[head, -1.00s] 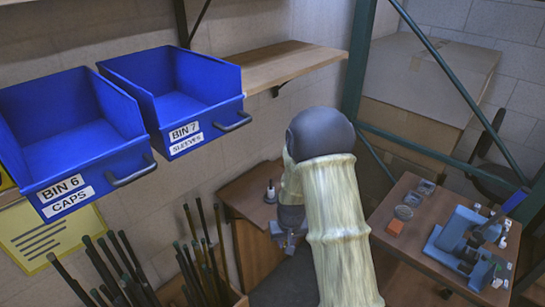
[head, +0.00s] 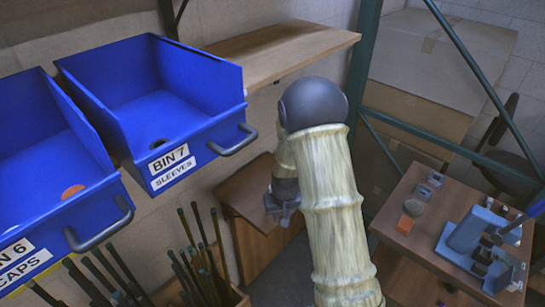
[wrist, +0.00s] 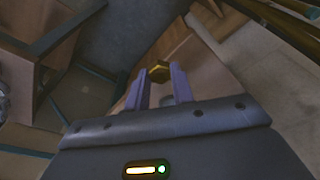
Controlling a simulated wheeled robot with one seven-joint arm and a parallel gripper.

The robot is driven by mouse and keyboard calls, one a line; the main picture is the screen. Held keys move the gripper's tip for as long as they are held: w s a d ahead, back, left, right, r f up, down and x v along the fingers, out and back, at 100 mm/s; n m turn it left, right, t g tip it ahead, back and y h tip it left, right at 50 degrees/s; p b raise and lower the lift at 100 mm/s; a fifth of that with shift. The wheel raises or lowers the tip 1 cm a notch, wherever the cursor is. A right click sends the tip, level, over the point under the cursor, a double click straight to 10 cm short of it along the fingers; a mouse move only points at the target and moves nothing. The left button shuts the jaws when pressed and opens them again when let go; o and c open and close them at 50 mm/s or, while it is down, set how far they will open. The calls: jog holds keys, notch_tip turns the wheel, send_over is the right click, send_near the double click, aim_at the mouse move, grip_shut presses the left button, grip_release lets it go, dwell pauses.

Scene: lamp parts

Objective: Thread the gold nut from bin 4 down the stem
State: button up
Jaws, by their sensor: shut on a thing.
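My gripper (head: 283,212) hangs over the small wooden table (head: 243,192) in the head view, below my raised arm. In the wrist view, my gripper (wrist: 160,76) is shut on the gold nut (wrist: 159,71), which sits between the two fingertips. The nut is too small to make out in the head view. The stem cannot be made out now; my arm and gripper cover part of the table. Bin 4 is not in view.
Blue bins labelled 7 sleeves (head: 160,110) and 6 caps (head: 45,175) are at the left. Dark rods (head: 205,260) stand in a box below them. A side table (head: 400,225) at the right holds a blue device (head: 475,235). A shelf (head: 280,50) is above.

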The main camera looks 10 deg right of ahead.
jog(key=w+r+n+p, duration=0.2)
jog(key=w+r, duration=0.2)
jog(key=w+r+n+p, duration=0.2)
jog(key=w+r+p, duration=0.1)
jog(key=w+r, duration=0.1)
jog(key=w+r+n+y+p, duration=0.1)
jog(key=w+r+n+p, duration=0.1)
jog(key=w+r+n, duration=0.1)
jog(key=shift+w+d+r, duration=0.1)
jog(key=shift+w+r, duration=0.7)
jog(key=shift+w, duration=0.15)
jog(key=shift+f, duration=0.15)
jog(key=shift+f+b, duration=1.3)
jog(key=shift+f, duration=1.1)
jog(key=shift+s, duration=0.1)
jog(key=shift+f+b, duration=0.75)
jog(key=shift+f, duration=0.35)
jog(key=shift+s+f+b, duration=0.1)
jog(key=shift+f+b, duration=0.3)
jog(key=shift+f, duration=0.5)
